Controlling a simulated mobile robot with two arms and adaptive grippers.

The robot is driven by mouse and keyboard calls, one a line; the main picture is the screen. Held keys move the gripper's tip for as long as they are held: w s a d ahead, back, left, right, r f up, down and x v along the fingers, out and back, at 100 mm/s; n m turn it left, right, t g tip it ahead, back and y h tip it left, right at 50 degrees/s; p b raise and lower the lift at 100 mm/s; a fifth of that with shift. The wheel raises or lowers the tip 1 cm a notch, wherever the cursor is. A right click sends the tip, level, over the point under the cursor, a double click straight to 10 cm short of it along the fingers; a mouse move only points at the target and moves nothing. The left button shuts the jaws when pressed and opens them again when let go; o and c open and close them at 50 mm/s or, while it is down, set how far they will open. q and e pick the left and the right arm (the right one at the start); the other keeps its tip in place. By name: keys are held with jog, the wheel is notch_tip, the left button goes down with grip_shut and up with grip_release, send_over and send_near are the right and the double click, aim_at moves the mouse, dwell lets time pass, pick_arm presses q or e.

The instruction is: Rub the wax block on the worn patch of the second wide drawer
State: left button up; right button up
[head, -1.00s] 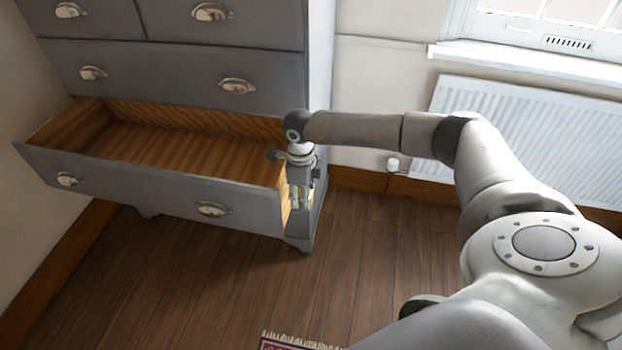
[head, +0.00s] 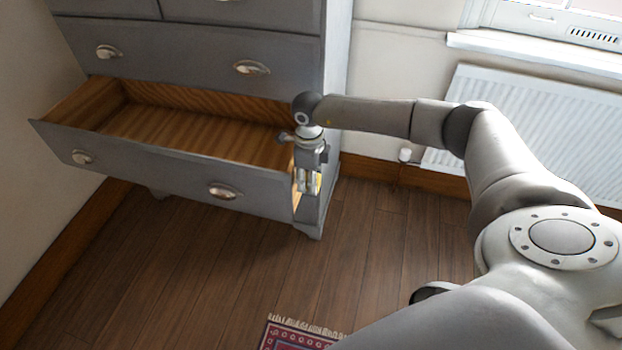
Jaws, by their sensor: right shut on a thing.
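The grey chest has its second wide drawer (head: 165,170) pulled out and empty, with a bare wood inside and two cup handles on its front. My right gripper (head: 308,192) points down beside the right outer side of this drawer, close to its front end. It is shut on a small yellowish thing, likely the wax block (head: 318,182), which is mostly hidden by the fingers. I cannot tell whether the block touches the drawer side. The worn patch cannot be made out from here. My left gripper is out of view.
Above the open drawer, another wide drawer (head: 180,60) is shut. A white radiator (head: 530,130) hangs under the window at right. The wood floor (head: 190,270) in front is clear, with a fringed red rug (head: 290,337) at the bottom edge.

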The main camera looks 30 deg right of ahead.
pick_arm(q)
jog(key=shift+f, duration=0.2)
pick_arm(e)
jog(key=shift+w+a, duration=0.3)
jog(key=shift+w, duration=0.05)
pick_arm(q)
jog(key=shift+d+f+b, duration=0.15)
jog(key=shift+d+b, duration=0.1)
jog(key=shift+b, duration=0.1)
pick_arm(e)
jog(key=shift+w+a, duration=0.2)
jog(key=shift+w, duration=0.05)
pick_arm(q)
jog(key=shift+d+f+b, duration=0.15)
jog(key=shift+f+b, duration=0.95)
pick_arm(e)
jog(key=shift+w+d, duration=1.2)
jog(key=shift+d, duration=0.3)
